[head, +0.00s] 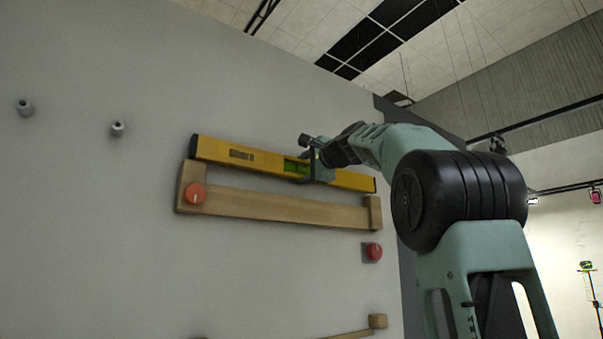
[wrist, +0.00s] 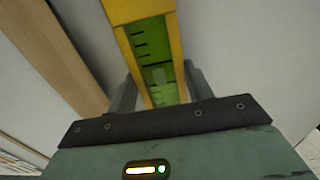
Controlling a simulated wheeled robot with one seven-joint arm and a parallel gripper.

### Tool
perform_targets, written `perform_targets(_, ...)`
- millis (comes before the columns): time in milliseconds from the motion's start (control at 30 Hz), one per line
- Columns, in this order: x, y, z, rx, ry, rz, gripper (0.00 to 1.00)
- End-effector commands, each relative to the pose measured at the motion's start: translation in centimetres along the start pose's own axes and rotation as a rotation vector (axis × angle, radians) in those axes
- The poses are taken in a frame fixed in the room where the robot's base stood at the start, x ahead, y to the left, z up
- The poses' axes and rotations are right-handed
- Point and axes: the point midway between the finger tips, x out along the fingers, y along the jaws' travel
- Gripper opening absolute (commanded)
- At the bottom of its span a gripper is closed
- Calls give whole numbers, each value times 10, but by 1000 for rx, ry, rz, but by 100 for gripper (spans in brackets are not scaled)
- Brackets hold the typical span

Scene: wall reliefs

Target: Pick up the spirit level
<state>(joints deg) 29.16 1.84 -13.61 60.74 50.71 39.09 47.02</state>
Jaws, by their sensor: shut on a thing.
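The spirit level (head: 225,152) is a long yellow bar with a green vial window, seen in the head view along the top of a wooden wall rail (head: 280,207). My gripper (head: 312,165) is shut on it at the green window, right of the bar's middle. In the wrist view the level (wrist: 155,50) runs between the two fingers of my gripper (wrist: 158,92). Whether the level still touches the rail's end blocks is hard to tell.
A red round knob (head: 195,194) sits at the rail's left end, and another red knob (head: 374,251) is on the wall below its right end. Two grey pegs (head: 118,128) stick out at the upper left. Another wooden piece (head: 377,321) shows at the bottom.

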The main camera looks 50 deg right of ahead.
Motion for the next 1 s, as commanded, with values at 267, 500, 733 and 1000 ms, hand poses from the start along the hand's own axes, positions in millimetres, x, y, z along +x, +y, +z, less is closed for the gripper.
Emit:
perform_targets(267, -2, -1, 0, -1, 1, -4, 24)
perform_targets(500, -18, 0, 0, -1, 0, -4, 24)
perform_targets(733, -34, 0, 0, -1, 1, -4, 24)
perform_targets(1000, -54, -1, 0, -1, 1, -5, 24)
